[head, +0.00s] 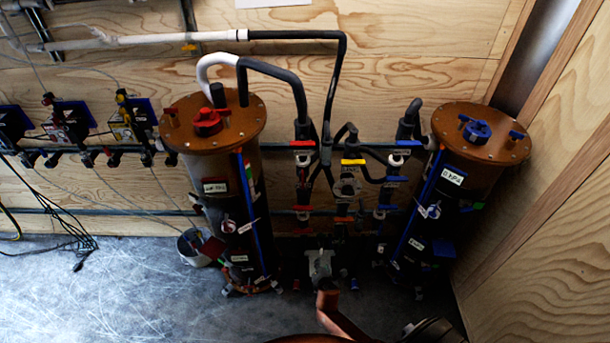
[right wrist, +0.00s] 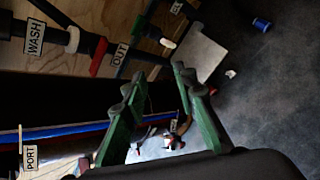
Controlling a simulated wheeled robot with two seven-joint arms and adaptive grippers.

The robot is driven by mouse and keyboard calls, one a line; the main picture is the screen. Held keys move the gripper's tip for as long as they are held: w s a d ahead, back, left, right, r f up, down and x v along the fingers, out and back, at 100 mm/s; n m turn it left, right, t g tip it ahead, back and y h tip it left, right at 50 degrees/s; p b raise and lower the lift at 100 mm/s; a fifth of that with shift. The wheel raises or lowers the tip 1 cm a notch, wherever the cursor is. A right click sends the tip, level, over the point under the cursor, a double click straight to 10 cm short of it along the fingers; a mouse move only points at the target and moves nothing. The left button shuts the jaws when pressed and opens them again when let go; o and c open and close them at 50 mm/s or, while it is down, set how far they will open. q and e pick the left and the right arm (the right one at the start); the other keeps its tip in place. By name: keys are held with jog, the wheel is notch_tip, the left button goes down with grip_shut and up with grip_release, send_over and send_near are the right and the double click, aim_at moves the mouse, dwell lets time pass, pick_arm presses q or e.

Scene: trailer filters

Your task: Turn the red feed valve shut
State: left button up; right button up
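Several red handles show in the head view, and their labels are too small to read, so I cannot tell which is the feed valve. One red handle (head: 302,143) is high on the pipework between the two filter tanks; another red handle (head: 302,208) is lower. A red knob (head: 207,121) sits on the left tank's lid. My right gripper (head: 320,263) is low between the tanks. In the right wrist view its green fingers (right wrist: 160,88) stand apart with nothing seen between them. A red handle (right wrist: 98,57) lies beyond them, between WASH and OUT labels. My left gripper is out of view.
The left filter tank (head: 228,185) and right filter tank (head: 435,205) flank the pipework. Yellow handles (head: 353,161) and blue handles (head: 397,179) are close by. A pale bucket (head: 195,250) stands left of the left tank. Bare floor (head: 110,290) lies at the left front.

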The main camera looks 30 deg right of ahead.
jog(key=w+r+n+t+h+p, duration=0.1)
jog(key=w+r+n+t, duration=0.1)
jog(key=w+r, duration=0.5)
jog(key=w+r+n+t+h, duration=0.1)
jog(key=w+r+n, duration=0.15)
jog(key=r, duration=0.85)
jog(key=n+t+h+p, duration=0.1)
jog(key=n+t+h, duration=0.2)
jog(key=n+t, duration=0.15)
send_near(303, 180)
jog(key=r+x, duration=0.1)
jog(key=x, duration=0.3)
jog(key=shift+g+y, duration=0.35)
jog(key=shift+y, duration=0.05)
jog(key=x, duration=0.6)
jog(key=shift+f, duration=0.2)
jog(key=shift+w+d, duration=0.25)
jog(key=shift+w, duration=0.15)
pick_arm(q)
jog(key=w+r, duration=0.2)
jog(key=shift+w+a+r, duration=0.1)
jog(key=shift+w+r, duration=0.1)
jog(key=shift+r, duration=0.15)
pick_arm(e)
jog(key=shift+c, duration=0.6)
grip_shut()
